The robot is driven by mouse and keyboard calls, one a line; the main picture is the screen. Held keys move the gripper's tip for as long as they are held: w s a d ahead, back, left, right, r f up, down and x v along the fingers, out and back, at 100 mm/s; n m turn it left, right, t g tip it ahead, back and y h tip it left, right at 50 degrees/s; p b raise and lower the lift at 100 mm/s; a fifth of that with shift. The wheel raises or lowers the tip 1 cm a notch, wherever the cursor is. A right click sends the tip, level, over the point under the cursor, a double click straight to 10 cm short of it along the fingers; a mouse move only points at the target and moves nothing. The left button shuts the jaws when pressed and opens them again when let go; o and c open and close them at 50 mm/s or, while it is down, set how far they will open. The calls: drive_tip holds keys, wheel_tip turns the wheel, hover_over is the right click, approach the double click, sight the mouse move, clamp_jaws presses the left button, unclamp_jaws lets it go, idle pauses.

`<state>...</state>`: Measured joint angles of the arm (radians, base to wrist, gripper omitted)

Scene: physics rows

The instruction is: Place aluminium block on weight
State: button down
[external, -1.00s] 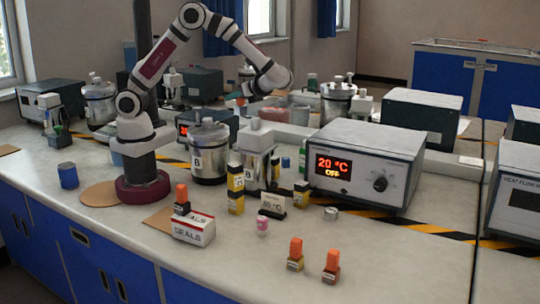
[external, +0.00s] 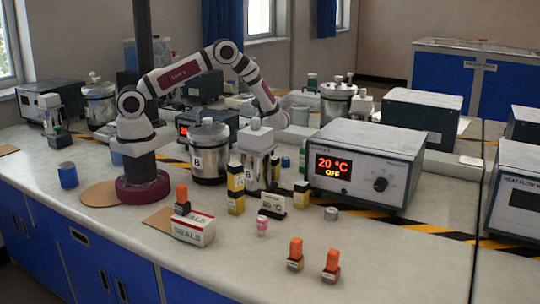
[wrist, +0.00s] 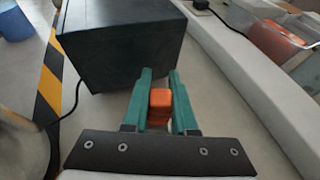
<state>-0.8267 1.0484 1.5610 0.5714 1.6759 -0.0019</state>
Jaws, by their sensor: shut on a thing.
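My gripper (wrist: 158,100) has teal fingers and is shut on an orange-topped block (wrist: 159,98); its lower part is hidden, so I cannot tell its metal. In the external view my arm reaches down behind the vessels, and the fingertips and held block are hidden. Similar orange-topped blocks stand on the SEALS box (external: 193,232) and at the front of the bench: one block (external: 295,254) and another (external: 331,266). A short grey metal cylinder (external: 331,213), possibly the weight, sits upright on the bench before the heater unit, well apart from my gripper.
The heater unit (external: 366,170) reads 20 °C OFF. Lidded steel vessels (external: 208,155), yellow-black blocks (external: 236,190) and a sign (external: 272,204) crowd the middle. A dark box (wrist: 122,40) stands just beyond my fingers. The front right bench is clear.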

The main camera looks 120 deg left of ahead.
drive_tip(key=shift+f, duration=0.5)
drive_tip(key=c, duration=0.7)
unclamp_jaws()
drive_tip(key=shift+f, duration=0.1)
drive_tip(key=v, duration=1.2)
